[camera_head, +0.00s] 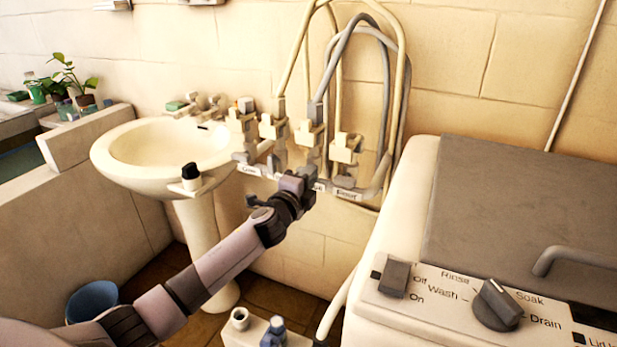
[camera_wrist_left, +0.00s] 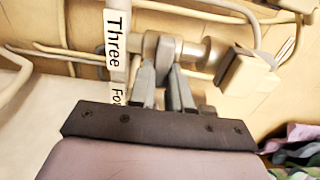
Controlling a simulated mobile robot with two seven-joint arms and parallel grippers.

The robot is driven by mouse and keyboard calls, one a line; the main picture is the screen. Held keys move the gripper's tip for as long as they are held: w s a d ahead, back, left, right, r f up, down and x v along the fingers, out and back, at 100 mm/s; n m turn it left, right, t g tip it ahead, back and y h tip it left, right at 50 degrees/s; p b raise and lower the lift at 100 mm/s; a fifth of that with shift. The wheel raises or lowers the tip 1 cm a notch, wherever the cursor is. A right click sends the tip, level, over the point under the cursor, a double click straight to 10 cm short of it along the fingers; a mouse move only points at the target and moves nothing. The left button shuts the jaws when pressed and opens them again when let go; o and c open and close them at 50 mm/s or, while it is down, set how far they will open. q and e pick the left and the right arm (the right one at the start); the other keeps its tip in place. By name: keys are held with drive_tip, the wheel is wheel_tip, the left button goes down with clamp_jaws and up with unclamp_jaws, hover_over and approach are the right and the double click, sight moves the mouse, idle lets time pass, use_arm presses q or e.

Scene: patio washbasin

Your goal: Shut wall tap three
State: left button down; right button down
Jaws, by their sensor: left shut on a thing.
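Wall tap three is the tap beside the label "Three" (camera_wrist_left: 117,35) in the left wrist view. Its grey rounded handle (camera_wrist_left: 161,46) sits between the fingertips of my left gripper (camera_wrist_left: 165,70), which is shut on it. A pale block-shaped part (camera_wrist_left: 247,74) of a fitting stands to the right of the handle. In the head view my left gripper (camera_head: 298,182) is at the lower labelled rail below the row of taps and hides part of the labels and the tap it holds. I cannot tell how far the handle is turned. My right gripper is not in view.
A white washbasin (camera_head: 132,165) stands left of the taps. Hoses (camera_head: 386,85) loop above them. A washing machine (camera_head: 412,185) with a grey lid fills the right. A blue bucket (camera_head: 92,300) is on the floor at lower left.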

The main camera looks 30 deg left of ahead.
use_arm(q)
drive_tip(key=c, duration=1.1)
unclamp_jaws()
drive_tip(key=shift+o, duration=0.2)
drive_tip(key=s, duration=0.7)
drive_tip(key=shift+d, duration=0.2)
drive_tip(key=shift+s+f, duration=0.1)
drive_tip(key=s+d+f+n+g+h+p, duration=0.1)
drive_tip(key=s+d+f+n+g, duration=0.1)
drive_tip(key=s+f+n, duration=0.3)
drive_tip(key=s+d+f+n+g+h, duration=0.1)
drive_tip(key=s+d+f+n+g, duration=0.2)
drive_tip(key=s+f, duration=0.6)
drive_tip(key=s+d+f+n+g+h+p, duration=0.1)
drive_tip(key=s+d+f+n, duration=0.5)
drive_tip(key=s, duration=0.9)
drive_tip(key=shift+s+f+n+g+p, duration=0.3)
drive_tip(key=shift+f+n+g, duration=0.2)
drive_tip(key=shift+f+g, duration=0.25)
